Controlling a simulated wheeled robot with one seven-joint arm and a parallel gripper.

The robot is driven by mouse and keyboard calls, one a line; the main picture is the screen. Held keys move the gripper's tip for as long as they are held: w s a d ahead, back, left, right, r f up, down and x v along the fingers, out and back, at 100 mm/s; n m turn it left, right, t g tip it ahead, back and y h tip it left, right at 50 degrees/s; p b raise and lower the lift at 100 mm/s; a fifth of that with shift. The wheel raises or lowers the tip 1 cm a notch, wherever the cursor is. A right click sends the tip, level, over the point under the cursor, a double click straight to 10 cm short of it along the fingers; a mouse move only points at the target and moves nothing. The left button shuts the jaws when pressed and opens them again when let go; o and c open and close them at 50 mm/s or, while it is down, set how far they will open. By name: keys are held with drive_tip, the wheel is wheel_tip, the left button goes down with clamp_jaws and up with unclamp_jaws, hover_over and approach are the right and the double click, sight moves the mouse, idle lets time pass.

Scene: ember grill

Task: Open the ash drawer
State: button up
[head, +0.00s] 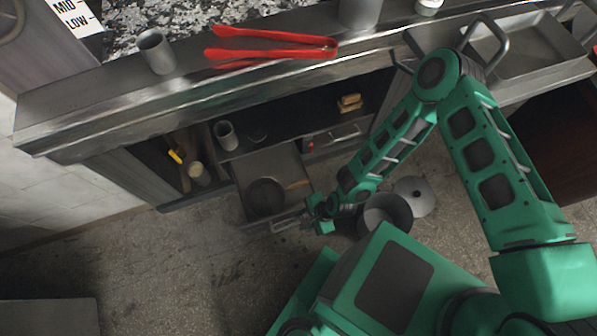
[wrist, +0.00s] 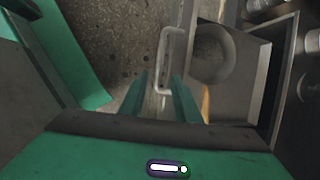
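A grey drawer (head: 283,162) under the counter is pulled well out, with a dark round item inside it. Its metal handle (head: 284,225) is on the front edge. My gripper (head: 309,217) is low at the right end of that handle. In the wrist view, the drawer (wrist: 228,105) is at the right and the handle (wrist: 163,60) runs in between my two fingers (wrist: 160,85). The fingers are apart with visible gaps beside the bar. The frames do not label which drawer is the ash drawer.
A second drawer front with a handle (head: 337,138) sits to the right. A dark pot (head: 385,215) and a round lid (head: 413,196) are on the floor right of my gripper. Red tongs (head: 270,44) and a metal cup (head: 156,51) are on the counter.

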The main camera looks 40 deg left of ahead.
drive_tip(key=v, duration=0.5)
drive_tip(key=shift+s, duration=0.1)
idle(0.5)
